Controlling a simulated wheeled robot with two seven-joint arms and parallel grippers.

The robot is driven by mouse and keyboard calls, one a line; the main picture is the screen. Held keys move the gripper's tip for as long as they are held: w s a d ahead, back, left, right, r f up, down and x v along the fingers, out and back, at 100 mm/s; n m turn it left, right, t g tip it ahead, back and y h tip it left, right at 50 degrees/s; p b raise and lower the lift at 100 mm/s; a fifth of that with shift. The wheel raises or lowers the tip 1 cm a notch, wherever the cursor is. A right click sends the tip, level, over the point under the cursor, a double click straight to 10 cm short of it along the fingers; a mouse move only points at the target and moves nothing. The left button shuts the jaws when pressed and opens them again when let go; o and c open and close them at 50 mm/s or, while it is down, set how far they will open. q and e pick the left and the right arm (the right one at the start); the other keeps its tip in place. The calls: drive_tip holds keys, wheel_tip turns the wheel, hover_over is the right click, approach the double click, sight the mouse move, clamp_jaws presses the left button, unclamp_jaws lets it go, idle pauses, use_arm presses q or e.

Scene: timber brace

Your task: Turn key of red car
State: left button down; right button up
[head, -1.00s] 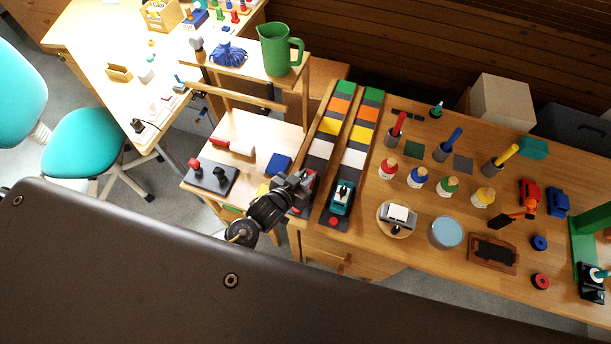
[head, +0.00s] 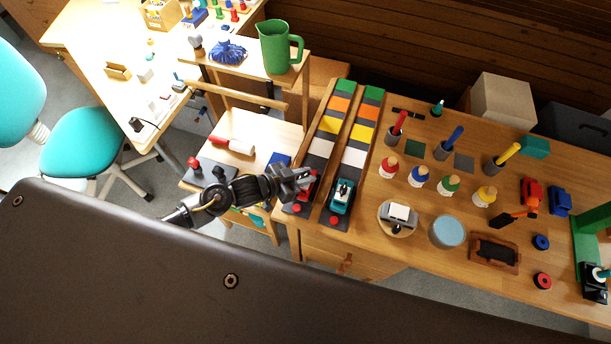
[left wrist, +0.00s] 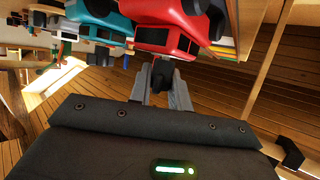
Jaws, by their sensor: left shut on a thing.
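The red car (head: 309,190) stands at the near end of the left coloured track, partly hidden by my left gripper (head: 301,178). In the left wrist view the red car (left wrist: 165,32) is large at the top centre. My left gripper (left wrist: 163,85) reaches the car's end there. Its fingers are shut on a small dark piece, apparently the key (left wrist: 162,74); its exact turn angle cannot be told. My right gripper is not in view.
A teal car (head: 343,195) stands close by on the right-hand track (head: 355,158). Red buttons (head: 333,219) sit at the tracks' near ends. Bottles, a blue round lid (head: 447,231) and toys fill the table to the right. A low side table (head: 262,133) stands left.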

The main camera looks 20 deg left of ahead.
use_arm(q)
drive_tip(key=m+g+h+b, duration=0.2)
drive_tip(key=m, duration=0.1)
drive_tip(key=shift+w+f+g, duration=0.1)
drive_tip(key=shift+f+g, duration=0.1)
drive_tip(key=shift+g, duration=0.1)
drive_tip(key=m+g+b, duration=0.3)
drive_tip(key=b, duration=0.2)
drive_tip(key=m+g+b, duration=0.3)
drive_tip(key=g+b, duration=0.1)
drive_tip(key=b, duration=0.2)
drive_tip(key=m+g+h+b, duration=0.1)
drive_tip(key=m+g+b, duration=0.3)
drive_tip(key=b, duration=0.2)
drive_tip(key=shift+f, duration=0.25)
drive_tip(key=g+b, duration=0.1)
drive_tip(key=m+b, duration=0.1)
drive_tip(key=b, duration=0.1)
drive_tip(key=shift+s+r+g, duration=0.2)
drive_tip(key=shift+g, duration=0.2)
drive_tip(key=shift+a+m+g+b, duration=0.15)
drive_tip(key=shift+m+g+b, duration=0.15)
drive_tip(key=shift+m+b, duration=0.15)
drive_tip(key=shift+a, duration=0.1)
